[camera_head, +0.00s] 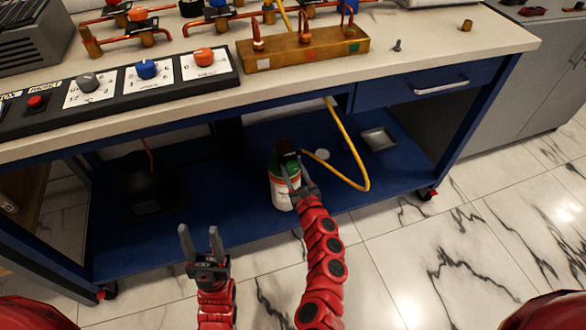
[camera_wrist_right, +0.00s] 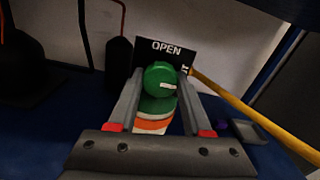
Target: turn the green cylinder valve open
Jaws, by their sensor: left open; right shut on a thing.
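The green cylinder valve (camera_wrist_right: 160,75) is a round green knob with a small white mark. It sits on top of a small cylinder (camera_head: 280,195) with green, white and orange bands, standing on the blue lower shelf. A black plate (camera_wrist_right: 152,48) reading "OPEN" stands behind the knob. My right gripper (camera_wrist_right: 160,82) has one finger on each side of the knob and is shut on it. In the head view my right gripper (camera_head: 291,172) partly hides the valve and cylinder. My left gripper (camera_head: 200,238) is open and empty, in front of the shelf.
A yellow hose (camera_head: 362,165) runs from near the valve up under the bench. A grey tray (camera_head: 378,139) lies on the shelf (camera_head: 250,130) to the right. A dark box (camera_head: 150,190) stands at the left. The benchtop (camera_head: 455,45) above carries a control panel and a brass manifold.

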